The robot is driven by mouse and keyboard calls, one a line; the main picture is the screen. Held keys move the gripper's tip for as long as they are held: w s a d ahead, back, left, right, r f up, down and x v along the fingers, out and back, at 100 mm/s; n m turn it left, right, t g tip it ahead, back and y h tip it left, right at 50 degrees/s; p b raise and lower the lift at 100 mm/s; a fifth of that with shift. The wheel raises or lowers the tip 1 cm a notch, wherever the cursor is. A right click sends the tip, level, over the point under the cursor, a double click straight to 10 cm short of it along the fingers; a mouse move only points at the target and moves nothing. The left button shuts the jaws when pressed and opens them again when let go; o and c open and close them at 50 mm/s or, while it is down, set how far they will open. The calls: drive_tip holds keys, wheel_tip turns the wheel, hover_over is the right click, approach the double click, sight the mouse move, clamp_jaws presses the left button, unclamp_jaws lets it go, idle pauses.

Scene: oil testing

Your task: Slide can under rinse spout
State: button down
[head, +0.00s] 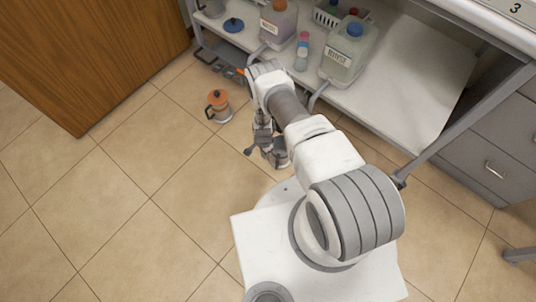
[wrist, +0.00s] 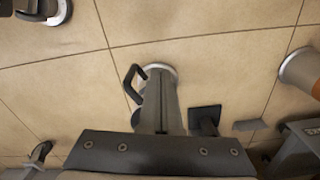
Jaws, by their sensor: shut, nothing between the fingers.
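A can with an orange lid and a black side handle (head: 218,105) stands upright on the tiled floor, left of my arm in the head view. Another silver-rimmed can (head: 280,157) is partly hidden by my gripper (head: 262,138). In the wrist view, a black handle (wrist: 133,82) and a pale rim show behind my gripper (wrist: 163,80), whose fingers are together and empty. I cannot tell whether they touch that can. A rim with some orange (wrist: 298,68) is cut off at the right. I cannot identify the rinse spout.
A low white shelf (head: 418,95) holds a clear labelled jug (head: 347,58), an amber jug (head: 278,26) and a small bottle (head: 302,52). A wooden cabinet (head: 90,50) stands at upper left. A dark, pale-rimmed object (wrist: 42,8) is at the wrist view's top left. Floor at left is clear.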

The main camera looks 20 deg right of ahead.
wheel_tip(320, 180, down, 10)
drive_tip(key=b, duration=0.5)
drive_tip(key=shift+s+r, duration=0.1)
drive_tip(key=shift+r, duration=0.05)
drive_tip(key=d, duration=0.1)
drive_tip(key=w+d, duration=0.1)
drive_tip(key=shift+w+d, duration=0.1)
drive_tip(key=shift+d, duration=0.25)
drive_tip(key=shift+w+d+b, duration=0.25)
drive_tip(key=shift+d+b, duration=0.05)
drive_tip(key=shift+d, duration=0.2)
